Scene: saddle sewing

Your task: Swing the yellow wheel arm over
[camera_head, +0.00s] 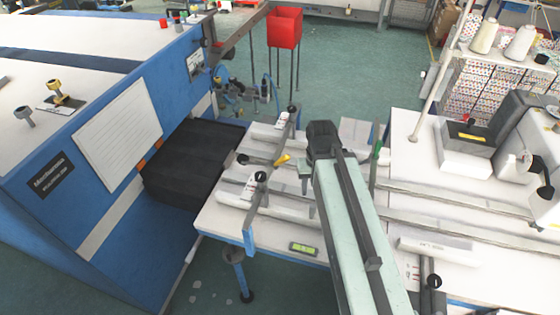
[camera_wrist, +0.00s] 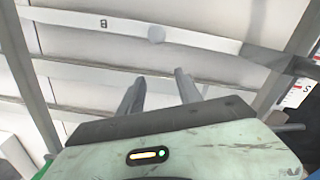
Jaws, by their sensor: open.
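A small yellow piece (camera_head: 283,159), likely the yellow wheel arm, sits among the rails on the white table in the head view, beside a black wheel or knob (camera_head: 243,159). It lies just left of the black end of my arm. I cannot make it out in the wrist view. My gripper (camera_wrist: 158,90) is open and empty in the wrist view, its two grey fingers apart over pale rails. A white bar marked B (camera_wrist: 103,23) runs across beyond the fingertips. In the head view my arm hides the fingers and part of the table.
A blue machine (camera_head: 100,175) with a black opening stands at the left. Upright posts with black knobs (camera_head: 261,177) rise from the white table (camera_head: 218,220). Long rails (camera_head: 450,215) run to the right. A red bin (camera_head: 284,27) stands behind; green floor is clear there.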

